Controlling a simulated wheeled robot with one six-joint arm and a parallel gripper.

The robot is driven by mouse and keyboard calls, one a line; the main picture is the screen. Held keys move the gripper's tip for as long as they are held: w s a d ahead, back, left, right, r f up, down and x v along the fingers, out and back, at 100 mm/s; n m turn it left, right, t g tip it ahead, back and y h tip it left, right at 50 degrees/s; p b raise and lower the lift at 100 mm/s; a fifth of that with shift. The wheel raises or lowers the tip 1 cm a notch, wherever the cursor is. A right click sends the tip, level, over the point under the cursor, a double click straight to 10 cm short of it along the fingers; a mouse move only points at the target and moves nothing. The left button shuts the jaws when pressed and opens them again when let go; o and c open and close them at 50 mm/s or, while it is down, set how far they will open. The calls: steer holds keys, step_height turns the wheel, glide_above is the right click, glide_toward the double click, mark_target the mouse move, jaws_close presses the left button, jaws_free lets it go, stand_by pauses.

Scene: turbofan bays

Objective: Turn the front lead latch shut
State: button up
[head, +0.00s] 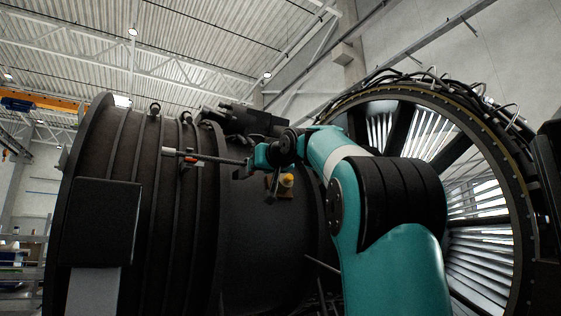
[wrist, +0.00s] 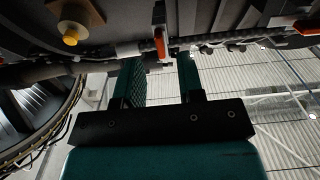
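My gripper (wrist: 161,68) points up at the dark engine casing in the wrist view, its two teal fingers apart. An orange latch lever (wrist: 160,42) stands near the fingertips, between the fingers as seen here, beside a pale connector (wrist: 130,50) on a lead. I cannot tell whether a finger touches it. A second orange lever (wrist: 308,25) is at the upper right edge. In the head view my gripper (head: 256,158) is at the casing's side. A red latch (head: 189,160) shows left of it on a thin rod. The lever at my fingers is hidden there.
A yellow knob on a brown plate (head: 278,190) sits just right of and below my gripper; it also shows in the wrist view (wrist: 70,38). The dark casing (head: 135,190) has raised ribs. The large fan ring (head: 505,190) stands right of my arm.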

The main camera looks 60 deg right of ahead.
steer(key=b+v, duration=0.2)
steer(key=v, duration=1.1)
steer(key=shift+s+a, duration=0.2)
steer(key=shift+s, duration=0.1)
